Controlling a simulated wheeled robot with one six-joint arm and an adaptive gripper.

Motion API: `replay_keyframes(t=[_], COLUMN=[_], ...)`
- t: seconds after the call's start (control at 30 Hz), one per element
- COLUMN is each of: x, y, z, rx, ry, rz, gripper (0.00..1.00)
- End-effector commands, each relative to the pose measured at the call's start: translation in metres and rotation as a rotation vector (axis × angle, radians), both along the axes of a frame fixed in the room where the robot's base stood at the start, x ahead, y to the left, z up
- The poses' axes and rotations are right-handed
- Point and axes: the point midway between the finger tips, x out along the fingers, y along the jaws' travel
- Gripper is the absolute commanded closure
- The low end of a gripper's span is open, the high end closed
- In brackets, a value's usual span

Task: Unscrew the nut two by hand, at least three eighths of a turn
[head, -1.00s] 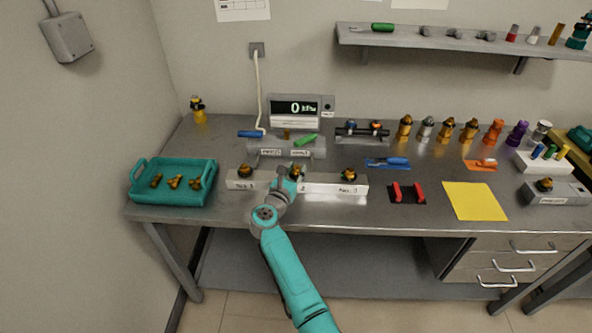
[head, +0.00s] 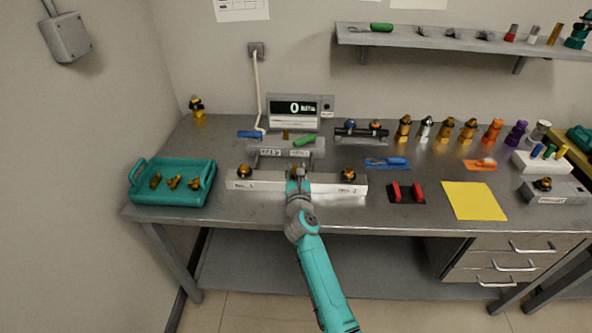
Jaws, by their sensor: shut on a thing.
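A pale bar (head: 322,187) lies along the front of the bench and carries brass nuts on fittings. The left nut (head: 244,171) and the right nut (head: 348,175) stand clear of my arm. The middle one, nut two (head: 294,170), shows only as a small brass patch, mostly hidden by my gripper. My gripper (head: 297,178) comes in from the front and is shut on nut two. Its fingertips are too small to make out, and I cannot see how far the nut has turned.
A teal tray (head: 166,199) with brass parts stands to the left. Behind the bar are a grey cylinder (head: 268,157) and a display (head: 292,108) reading 0. Blue pliers (head: 388,162), red-handled pieces (head: 406,192) and a yellow sheet (head: 472,201) lie to the right.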

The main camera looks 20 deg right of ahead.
Motion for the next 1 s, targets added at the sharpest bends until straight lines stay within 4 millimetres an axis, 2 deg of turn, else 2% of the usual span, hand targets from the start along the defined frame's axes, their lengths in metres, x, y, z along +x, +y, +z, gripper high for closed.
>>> replay_keyframes(t=[0.53,0.57,0.63,0.67,1.0], x=[-0.0001,-0.0001,-0.0001,-0.0001,-0.002], y=[0.0004,0.0004,0.0004,0.0004,0.0006], z=[-0.0016,-0.0017,-0.0016,-0.0015,-0.0012], rx=[0.001,0.001,0.001,0.0,0.0], ry=[0.003,0.003,0.003,0.002,0.002], rz=[0.016,0.016,0.016,0.016,0.015], gripper=[1.0,0.61,0.44,0.4,0.4])
